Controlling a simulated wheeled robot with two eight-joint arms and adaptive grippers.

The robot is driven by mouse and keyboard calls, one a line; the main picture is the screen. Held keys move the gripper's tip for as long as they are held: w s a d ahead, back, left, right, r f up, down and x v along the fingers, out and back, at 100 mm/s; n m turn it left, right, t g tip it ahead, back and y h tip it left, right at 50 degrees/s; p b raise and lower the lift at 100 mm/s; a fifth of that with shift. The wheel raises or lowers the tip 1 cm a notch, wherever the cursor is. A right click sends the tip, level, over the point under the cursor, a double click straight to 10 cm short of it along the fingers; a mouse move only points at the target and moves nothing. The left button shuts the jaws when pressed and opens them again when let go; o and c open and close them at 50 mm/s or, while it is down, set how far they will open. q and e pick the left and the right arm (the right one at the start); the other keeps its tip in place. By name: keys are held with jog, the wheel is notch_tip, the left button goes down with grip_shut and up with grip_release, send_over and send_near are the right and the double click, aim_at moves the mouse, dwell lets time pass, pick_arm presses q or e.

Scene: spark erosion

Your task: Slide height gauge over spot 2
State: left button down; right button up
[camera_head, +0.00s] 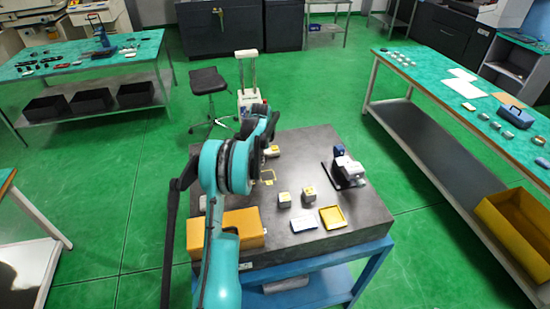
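The dark surface plate (340,240) stands on a blue frame in the middle. A small instrument with a white and blue body on a dark base (347,172) stands at its right side; I cannot tell for sure that it is the height gauge. My arm rises from the bottom and bends over the plate's left part, hiding what lies behind. I cannot make out either gripper.
Bare plate lies between the outline and the instrument. Green-topped benches stand left and right.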

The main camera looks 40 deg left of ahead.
pick_arm(q)
jog(key=shift+s+a, duration=0.8)
jog(key=shift+s, duration=0.15)
jog(key=c, duration=1.6)
grip_release()
jog(key=shift+r, duration=0.1)
notch_tip(320, 180, up, 12)
jog(key=s+d, duration=0.1)
jog(key=shift+s+d, duration=0.15)
jog(key=shift+d, duration=0.15)
